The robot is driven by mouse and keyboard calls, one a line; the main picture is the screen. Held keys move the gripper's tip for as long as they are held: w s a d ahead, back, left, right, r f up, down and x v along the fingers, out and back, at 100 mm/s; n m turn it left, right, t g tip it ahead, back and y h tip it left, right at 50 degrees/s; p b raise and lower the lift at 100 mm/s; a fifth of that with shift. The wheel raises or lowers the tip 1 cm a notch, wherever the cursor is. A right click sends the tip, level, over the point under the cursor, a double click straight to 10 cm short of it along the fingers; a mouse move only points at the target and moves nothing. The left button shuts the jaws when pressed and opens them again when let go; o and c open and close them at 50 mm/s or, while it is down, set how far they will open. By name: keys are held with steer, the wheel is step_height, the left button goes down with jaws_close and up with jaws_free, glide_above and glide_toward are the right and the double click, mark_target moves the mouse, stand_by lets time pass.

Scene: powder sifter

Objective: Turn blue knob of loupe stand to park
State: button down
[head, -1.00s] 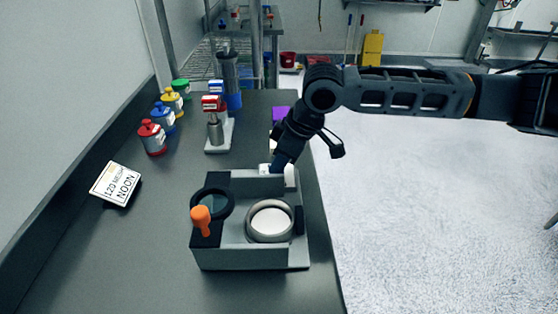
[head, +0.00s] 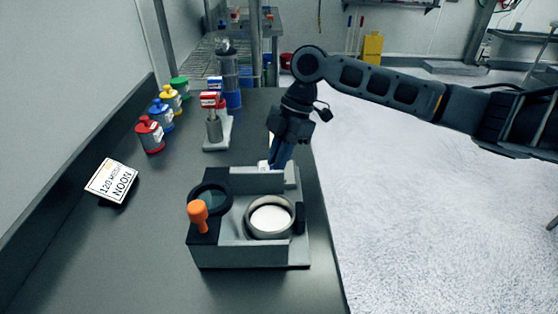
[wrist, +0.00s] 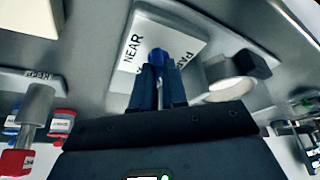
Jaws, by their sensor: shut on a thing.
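The loupe stand's white plate (wrist: 190,42) shows in the wrist view, with "NEAR" on its left side and lettering that looks like "PARK", partly cut off, to the right. The blue knob (wrist: 158,58) stands at the plate between my fingertips. My gripper (wrist: 158,68) is shut on this knob. In the head view my gripper (head: 273,163) points down behind the grey box, and the knob is hidden by the fingers. A pale ring (wrist: 230,86) lies right of the fingers in the wrist view; I cannot tell whether it is the loupe.
In front of my gripper is a grey box (head: 215,256) with an orange handle (head: 198,214) and a round sieve (head: 270,217). A red-topped device (head: 213,115), coloured jars (head: 150,134) and a "NOON" sign (head: 112,181) stand left. The bench front left is clear.

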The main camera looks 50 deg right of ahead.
steer(key=n+g+b, duration=0.1)
steer(key=n, duration=0.1)
steer(key=n+g+b, duration=0.1)
steer(key=n, duration=0.2)
steer(key=shift+w+f+n+b, duration=0.15)
steer(key=shift+f+n+b, duration=0.05)
steer(key=shift+n+b, duration=0.1)
steer(key=n+g, duration=0.1)
steer(key=n, duration=0.1)
steer(key=n+g+b, duration=0.1)
steer(key=n, duration=0.2)
steer(key=shift+w+r+h, duration=0.1)
steer(key=shift+r+h, duration=0.05)
steer(key=shift+h, duration=0.25)
steer(key=c, duration=1.2)
jaws_free()
steer(key=shift+o, duration=0.2)
steer(key=v, duration=0.8)
